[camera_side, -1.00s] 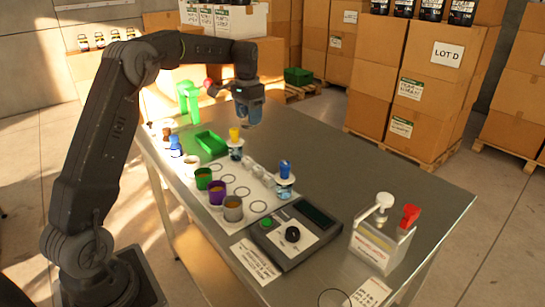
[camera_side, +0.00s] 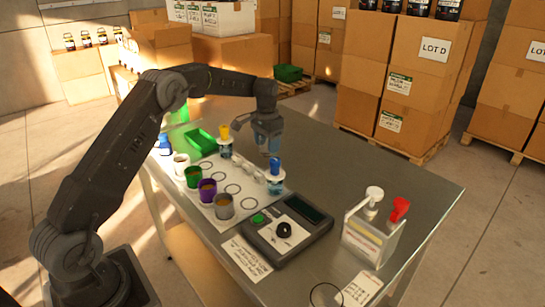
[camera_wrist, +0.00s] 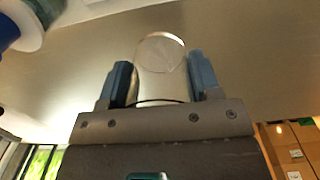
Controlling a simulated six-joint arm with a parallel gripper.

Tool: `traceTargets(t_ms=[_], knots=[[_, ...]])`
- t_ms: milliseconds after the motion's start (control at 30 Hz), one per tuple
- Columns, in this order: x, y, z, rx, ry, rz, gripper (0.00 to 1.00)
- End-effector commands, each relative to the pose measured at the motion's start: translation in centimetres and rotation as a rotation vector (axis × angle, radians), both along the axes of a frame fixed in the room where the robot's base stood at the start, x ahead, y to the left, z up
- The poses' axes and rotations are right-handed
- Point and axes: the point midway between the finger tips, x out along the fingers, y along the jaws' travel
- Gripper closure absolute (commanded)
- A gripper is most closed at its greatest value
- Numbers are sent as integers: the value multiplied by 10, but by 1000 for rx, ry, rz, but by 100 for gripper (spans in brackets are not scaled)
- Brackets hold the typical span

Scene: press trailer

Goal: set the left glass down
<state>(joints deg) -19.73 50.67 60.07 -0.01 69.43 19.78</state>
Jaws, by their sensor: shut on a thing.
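My gripper (camera_side: 268,148) hangs over the steel table, to the right of the yellow-topped glass (camera_side: 225,147) and just behind the blue-topped glass (camera_side: 275,178). In the wrist view a clear glass (camera_wrist: 162,62) stands between the two blue-grey fingers of my gripper (camera_wrist: 162,78), which are shut on it. In the side view this glass is mostly hidden by the fingers. Whether its base touches the table cannot be told. A white mat (camera_side: 223,212) with printed rings lies in front of my gripper.
Several cups, among them a purple cup (camera_side: 207,190) and a grey cup (camera_side: 224,206), line the mat's left side. A green tray (camera_side: 201,142) lies behind them. A control box (camera_side: 284,232) and a pump-bottle holder (camera_side: 373,232) stand nearer. The table's right side is clear.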

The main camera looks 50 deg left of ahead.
Motion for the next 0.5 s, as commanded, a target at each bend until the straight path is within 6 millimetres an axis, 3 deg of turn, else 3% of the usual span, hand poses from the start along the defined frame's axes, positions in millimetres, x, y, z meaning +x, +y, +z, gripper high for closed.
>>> traceTargets(t_ms=[267, 500], knots=[[14, -14, -14, 0, 0, 1, 69], [13, -13, -46, -1, 1, 1, 69]])
